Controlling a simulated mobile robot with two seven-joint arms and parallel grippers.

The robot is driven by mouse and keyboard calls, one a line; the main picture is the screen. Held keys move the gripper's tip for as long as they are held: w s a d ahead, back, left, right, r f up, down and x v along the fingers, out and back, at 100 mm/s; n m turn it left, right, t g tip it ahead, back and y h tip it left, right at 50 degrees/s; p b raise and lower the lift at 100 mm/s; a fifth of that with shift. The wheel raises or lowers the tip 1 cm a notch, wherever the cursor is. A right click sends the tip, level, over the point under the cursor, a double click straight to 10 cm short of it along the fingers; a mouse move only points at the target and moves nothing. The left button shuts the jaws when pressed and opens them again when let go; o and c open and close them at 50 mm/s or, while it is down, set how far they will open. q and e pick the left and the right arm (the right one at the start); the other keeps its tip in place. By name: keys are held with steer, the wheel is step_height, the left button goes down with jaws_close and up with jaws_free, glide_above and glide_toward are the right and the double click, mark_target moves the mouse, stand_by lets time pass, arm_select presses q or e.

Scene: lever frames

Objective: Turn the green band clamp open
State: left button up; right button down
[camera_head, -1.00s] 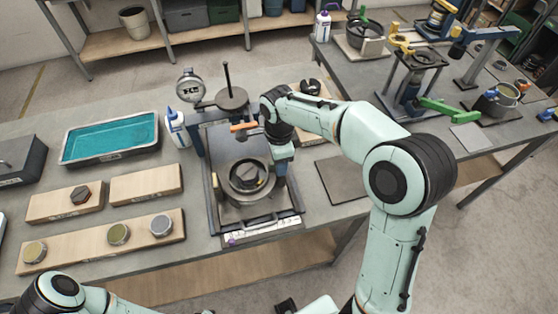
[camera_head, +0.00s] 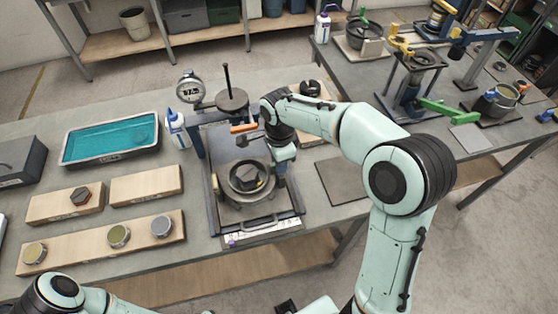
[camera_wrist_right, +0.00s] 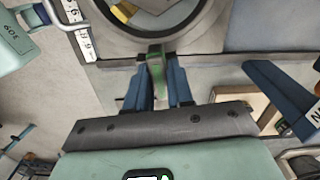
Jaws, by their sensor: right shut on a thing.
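The green band clamp's lever (camera_wrist_right: 157,74) shows in the right wrist view as a short green bar between the blue fingers of my right gripper (camera_wrist_right: 157,60). The gripper is shut on it, at the rim of a round grey housing (camera_wrist_right: 186,38). In the head view the housing (camera_head: 233,193) sits on a dark base plate, and my right gripper (camera_head: 281,168) points down at its right side. The lever is hidden there by the gripper. My left arm enters at the lower left, but its gripper is out of view.
A dial gauge (camera_head: 190,87), a white bottle (camera_head: 177,131) and an orange-handled lever (camera_head: 243,128) stand near the housing. A teal-filled tray (camera_head: 108,139) and wooden boards (camera_head: 146,185) lie to the left. A grey mat (camera_head: 342,181) lies to the right. Another bench holds a separate green lever (camera_head: 450,111).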

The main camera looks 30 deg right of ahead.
steer(key=n, duration=0.8)
steer(key=shift+p, duration=0.3)
steer(key=n, duration=0.4)
steer(key=shift+r, duration=0.1)
arm_select(q)
steer(key=shift+w+r+p, duration=0.3)
steer(key=shift+w+r, duration=0.3)
steer(key=shift+r, duration=0.2)
arm_select(e)
steer(key=shift+s+n, duration=0.1)
steer(key=shift+n, duration=2.1)
steer(key=c, duration=1.1)
jaws_free()
